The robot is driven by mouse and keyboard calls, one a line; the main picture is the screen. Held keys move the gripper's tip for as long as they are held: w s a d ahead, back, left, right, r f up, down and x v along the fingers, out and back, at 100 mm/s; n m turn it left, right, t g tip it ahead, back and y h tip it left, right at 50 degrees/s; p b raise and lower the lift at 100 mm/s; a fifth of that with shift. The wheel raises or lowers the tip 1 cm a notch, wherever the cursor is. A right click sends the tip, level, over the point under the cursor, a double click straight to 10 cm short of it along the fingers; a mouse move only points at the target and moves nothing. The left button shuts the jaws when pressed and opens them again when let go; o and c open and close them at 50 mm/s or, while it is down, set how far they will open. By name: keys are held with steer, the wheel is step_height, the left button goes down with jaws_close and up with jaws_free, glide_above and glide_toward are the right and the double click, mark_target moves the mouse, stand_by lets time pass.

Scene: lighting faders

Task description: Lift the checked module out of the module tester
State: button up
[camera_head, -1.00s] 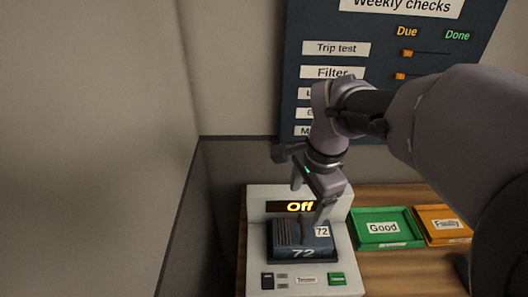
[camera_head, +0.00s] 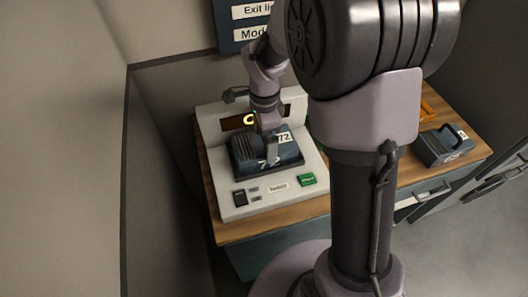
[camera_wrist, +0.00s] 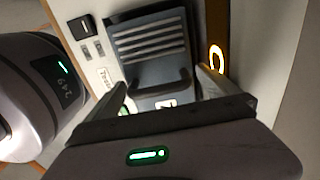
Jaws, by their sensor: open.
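The dark blue-grey module (camera_head: 246,152) numbered 72 sits in the white module tester (camera_head: 232,204). The tester's display (camera_head: 238,121) is mostly covered by my arm. In the wrist view the module (camera_wrist: 150,25) shows its ribbed top and a dark handle (camera_wrist: 160,88). My gripper (camera_head: 268,148) is just above the module in the head view. In the wrist view my gripper (camera_wrist: 163,92) is open, with a finger on either side of the handle; contact cannot be told.
Another dark module (camera_head: 440,147) stands at the right on the wooden counter (camera_head: 268,228). A wall is close on the left. A green button (camera_head: 307,180) is on the tester's front.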

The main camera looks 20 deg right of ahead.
step_height(320, 180, down, 2)
steer(key=shift+r, duration=0.2)
steer(key=c, duration=1.8)
